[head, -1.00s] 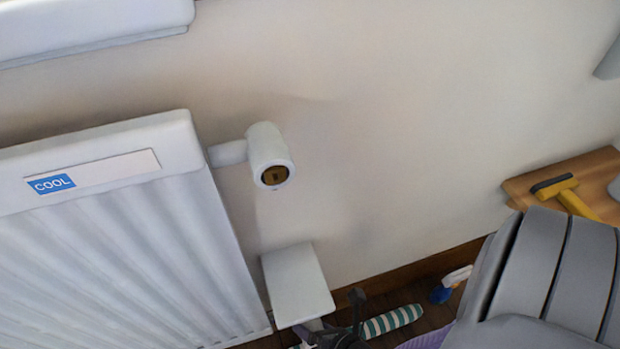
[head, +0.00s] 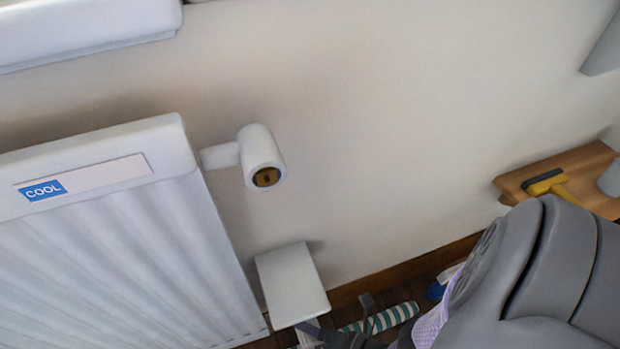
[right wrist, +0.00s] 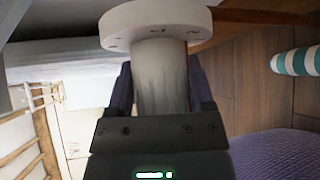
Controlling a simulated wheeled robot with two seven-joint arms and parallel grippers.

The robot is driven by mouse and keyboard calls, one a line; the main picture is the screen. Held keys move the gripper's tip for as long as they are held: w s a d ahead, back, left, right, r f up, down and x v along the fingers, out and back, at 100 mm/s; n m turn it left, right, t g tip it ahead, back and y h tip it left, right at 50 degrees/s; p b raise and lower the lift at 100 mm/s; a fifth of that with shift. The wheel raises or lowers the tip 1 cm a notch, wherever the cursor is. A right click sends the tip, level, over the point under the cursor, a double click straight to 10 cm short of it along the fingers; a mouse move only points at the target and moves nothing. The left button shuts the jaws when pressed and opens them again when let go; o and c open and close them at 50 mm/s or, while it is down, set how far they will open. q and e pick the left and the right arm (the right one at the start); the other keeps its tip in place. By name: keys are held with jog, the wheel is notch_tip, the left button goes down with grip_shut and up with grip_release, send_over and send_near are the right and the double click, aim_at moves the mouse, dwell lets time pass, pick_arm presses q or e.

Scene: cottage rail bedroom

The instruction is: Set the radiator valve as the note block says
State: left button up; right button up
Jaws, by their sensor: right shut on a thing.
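The white radiator valve (head: 260,158) sticks out from the radiator's right side in the head view. Its near end shows a brass-coloured face with a dark slot. The radiator (head: 100,250) carries a pale strip with a blue "COOL" label (head: 42,190). My right gripper (head: 340,322) is low in the head view, below and right of the valve and apart from it. In the right wrist view its fingers are shut on a white knob-like piece (right wrist: 160,75) with a wide round flange. No readable note block shows. My left gripper is out of view.
A green-and-white striped roll (head: 385,319) lies on the dark floor. A wooden surface (head: 590,178) at right bears a yellow-handled tool (head: 548,183). The wall right of the valve is clear.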

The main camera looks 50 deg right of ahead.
jog(key=shift+s+d, duration=0.1)
dwell(0.4)
jog(key=o, duration=1.2)
jog(key=shift+o, duration=0.2)
jog(key=shift+s+r, duration=0.1)
jog(key=shift+s, duration=0.25)
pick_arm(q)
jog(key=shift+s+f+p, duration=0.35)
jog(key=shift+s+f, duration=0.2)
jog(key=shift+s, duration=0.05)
pick_arm(e)
jog(key=v, duration=0.9)
jog(key=shift+d, duration=0.1)
